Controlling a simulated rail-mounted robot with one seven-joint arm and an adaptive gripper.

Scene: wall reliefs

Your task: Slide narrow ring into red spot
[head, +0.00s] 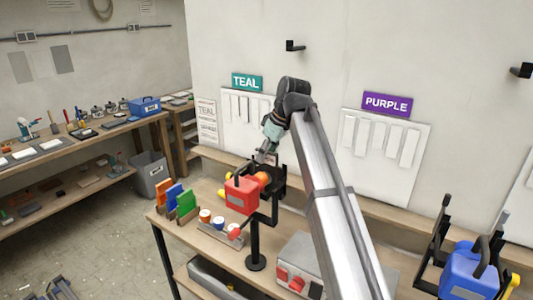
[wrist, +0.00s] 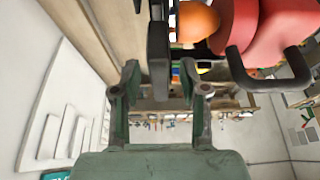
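I cannot pick out a narrow ring or a red spot for certain. A red box-like object (head: 241,196) with a dark handle hangs at a black stand (head: 256,262) on the wooden bench. An orange rounded part (head: 263,178) sits beside it. In the wrist view the red object (wrist: 275,30) and the orange part (wrist: 198,22) fill the upper right. My gripper (head: 266,157) is just above and behind the red object; in the wrist view its fingers (wrist: 160,68) are apart. A black upright bar (wrist: 158,45) shows between them; I cannot tell whether it lies inside the grip.
Small round pots (head: 218,222) stand in a row on the bench, with orange, blue and green upright pieces (head: 187,203) to their left. A grey box with red parts (head: 300,262) is at the front. A blue container (head: 468,275) stands at right. The wall is close behind.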

